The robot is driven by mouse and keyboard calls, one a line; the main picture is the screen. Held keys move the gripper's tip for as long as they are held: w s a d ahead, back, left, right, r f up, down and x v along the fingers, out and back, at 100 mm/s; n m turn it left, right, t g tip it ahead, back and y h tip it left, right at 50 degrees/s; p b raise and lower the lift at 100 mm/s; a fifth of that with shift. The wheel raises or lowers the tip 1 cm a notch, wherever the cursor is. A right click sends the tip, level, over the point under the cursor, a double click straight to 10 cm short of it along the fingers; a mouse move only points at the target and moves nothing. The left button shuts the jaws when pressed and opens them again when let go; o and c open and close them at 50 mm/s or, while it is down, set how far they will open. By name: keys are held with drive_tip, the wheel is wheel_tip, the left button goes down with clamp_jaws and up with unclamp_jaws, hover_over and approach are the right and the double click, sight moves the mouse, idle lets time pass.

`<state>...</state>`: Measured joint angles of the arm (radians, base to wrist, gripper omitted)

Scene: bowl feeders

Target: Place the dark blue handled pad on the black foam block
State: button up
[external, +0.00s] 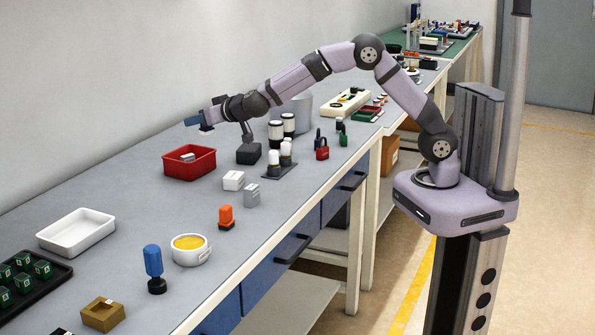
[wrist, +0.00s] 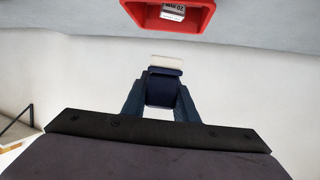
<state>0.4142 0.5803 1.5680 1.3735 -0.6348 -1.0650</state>
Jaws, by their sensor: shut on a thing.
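The dark blue handled pad (wrist: 163,91) is between my gripper's fingers in the wrist view, with a pale edge at its far end. In the external view the pad (external: 206,131) shows as a pale piece under the gripper. My gripper (external: 201,119) is shut on it and holds it in the air, above and behind the red bin. The gripper also shows in the wrist view (wrist: 160,88). The black foam block (external: 248,154) lies on the bench to the right of the red bin, apart from the pad. Its top looks bare. It does not show in the wrist view.
The red bin (external: 176,169) holds a small pale item. White and grey blocks (external: 233,180) stand in front of the foam block. Black-and-white cylinders (external: 274,134) stand to its right. A blue-handled stamp (external: 153,262) and a white pot (external: 190,256) are nearer the front.

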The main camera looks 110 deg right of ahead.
drive_tip(key=s+d+m+g+h+p, duration=0.1)
drive_tip(key=s+d+m+g+p, duration=0.15)
drive_tip(key=s+d, duration=0.6)
drive_tip(key=r+m+g, duration=0.1)
drive_tip(key=m+g, duration=0.2)
drive_tip(key=g, duration=0.1)
hover_over(241, 146)
drive_tip(key=shift+h, duration=0.3)
drive_tip(key=shift+d+f, duration=0.15)
drive_tip(key=shift+f, duration=2.35)
drive_tip(key=shift+d+f, duration=0.1)
drive_tip(key=shift+f, duration=2.4)
drive_tip(key=shift+f, duration=0.15)
drive_tip(key=o, duration=1.1)
drive_tip(key=shift+c, duration=0.2)
drive_tip(key=shift+a+r+b, duration=0.2)
drive_tip(key=shift+b, duration=0.1)
drive_tip(key=b+v, duration=0.1)
drive_tip(key=v, duration=1)
drive_tip(key=shift+a, duration=0.35)
